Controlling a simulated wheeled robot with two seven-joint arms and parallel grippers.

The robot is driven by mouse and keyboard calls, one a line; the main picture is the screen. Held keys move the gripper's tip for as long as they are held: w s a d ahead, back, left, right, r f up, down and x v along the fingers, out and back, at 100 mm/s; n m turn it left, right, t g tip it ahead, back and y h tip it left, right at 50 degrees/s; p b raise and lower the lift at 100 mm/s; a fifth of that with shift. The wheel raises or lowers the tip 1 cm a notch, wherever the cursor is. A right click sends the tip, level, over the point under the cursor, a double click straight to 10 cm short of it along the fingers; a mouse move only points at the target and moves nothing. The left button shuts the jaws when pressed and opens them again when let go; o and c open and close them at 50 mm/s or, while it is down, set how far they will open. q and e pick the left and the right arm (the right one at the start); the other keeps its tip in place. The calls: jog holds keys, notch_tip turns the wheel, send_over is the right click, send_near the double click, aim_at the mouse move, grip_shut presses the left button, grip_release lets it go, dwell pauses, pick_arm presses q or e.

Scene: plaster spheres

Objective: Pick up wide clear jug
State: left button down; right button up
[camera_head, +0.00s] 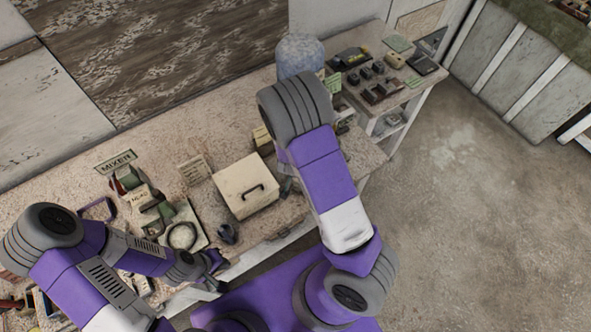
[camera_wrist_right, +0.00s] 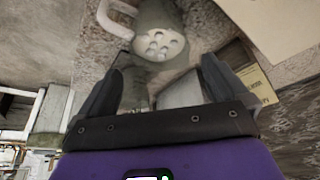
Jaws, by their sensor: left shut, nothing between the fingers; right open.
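A wide, pale bluish, see-through vessel (camera_head: 300,54), which looks like the wide clear jug, stands upright at the back of the long counter, beyond my right arm. Its lower right side is partly covered by small items. My right gripper is hidden beneath its own arm in the head view. In the right wrist view its two dark fingers (camera_wrist_right: 162,72) are apart, with nothing held between them. I cannot make out the jug in that view. My left gripper (camera_head: 217,273) is shut and empty at the counter's front edge, well away from the jug.
Cluttered tools and a "MIXER" sign (camera_head: 116,161) lie left. Small dark items crowd the right shelf (camera_head: 381,92). A grey-green holed object (camera_wrist_right: 158,45) lies ahead of the right fingers. The right floor is clear.

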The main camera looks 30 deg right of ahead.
jog(key=x, duration=0.7)
jog(key=shift+s+a+f+b, duration=0.1)
jog(key=shift+s+a+b, duration=0.1)
jog(key=shift+s+b, duration=0.1)
jog(key=shift+c, duration=0.2)
jog(key=c, duration=1.1)
